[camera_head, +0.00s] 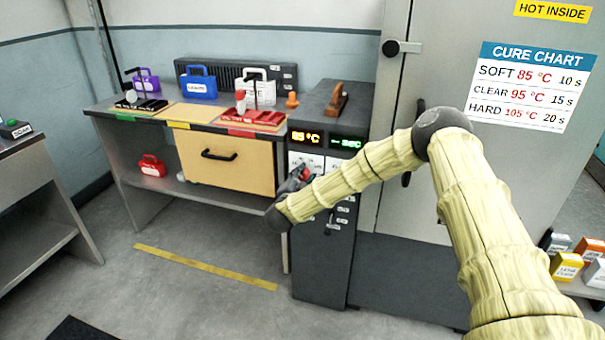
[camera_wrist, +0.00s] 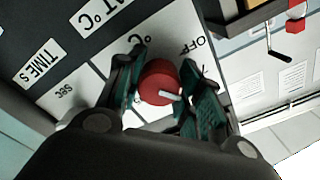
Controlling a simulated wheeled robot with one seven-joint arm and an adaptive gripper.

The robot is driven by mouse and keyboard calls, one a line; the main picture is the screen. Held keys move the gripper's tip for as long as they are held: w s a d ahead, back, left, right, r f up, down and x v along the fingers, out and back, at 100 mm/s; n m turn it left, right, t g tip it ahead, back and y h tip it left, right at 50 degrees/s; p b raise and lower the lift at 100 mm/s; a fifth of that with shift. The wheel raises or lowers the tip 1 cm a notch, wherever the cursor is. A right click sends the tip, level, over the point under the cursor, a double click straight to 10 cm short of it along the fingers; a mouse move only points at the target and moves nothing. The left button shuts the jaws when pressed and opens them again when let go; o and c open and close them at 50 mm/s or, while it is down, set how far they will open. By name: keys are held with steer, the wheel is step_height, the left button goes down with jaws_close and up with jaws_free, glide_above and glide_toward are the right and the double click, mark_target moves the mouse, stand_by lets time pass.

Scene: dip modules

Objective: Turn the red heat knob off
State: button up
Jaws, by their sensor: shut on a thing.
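The red heat knob (camera_wrist: 158,84) sits on a white label on the control panel, with a white pointer line on its face. In the wrist view the pointer line aims to the right, below the word OFF (camera_wrist: 190,46). My gripper (camera_wrist: 162,92) is shut on the knob, with one green-padded finger on each side. In the head view my gripper (camera_head: 298,180) is at the front of the dark control cabinet (camera_head: 322,262), and the knob is mostly hidden there. The cabinet's displays (camera_head: 306,138) read 85 °C in yellow and a green value too small to read.
A workbench (camera_head: 110,112) with coloured carriers and a wooden drawer (camera_head: 225,160) stands left of the cabinet. A tall grey door (camera_head: 400,130) with a cure chart (camera_head: 532,87) is to the right. Small boxes (camera_head: 567,266) stand on a shelf at lower right.

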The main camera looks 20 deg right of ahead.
steer(key=n+p, duration=0.2)
steer(key=n, duration=0.4)
steer(key=shift+r+n+p, duration=0.1)
steer(key=shift+n+p, duration=0.2)
steer(key=shift+p, duration=0.1)
steer(key=n, duration=0.3)
steer(key=n+p, duration=0.1)
steer(key=n, duration=0.1)
steer(key=shift+s+f+n, duration=0.1)
steer(key=shift+f+n, duration=0.1)
steer(key=shift+n, duration=0.2)
steer(key=o, duration=1)
steer(key=shift+d, duration=0.1)
steer(key=shift+o, duration=0.2)
steer(key=v, duration=1.2)
steer(key=shift+f, duration=0.1)
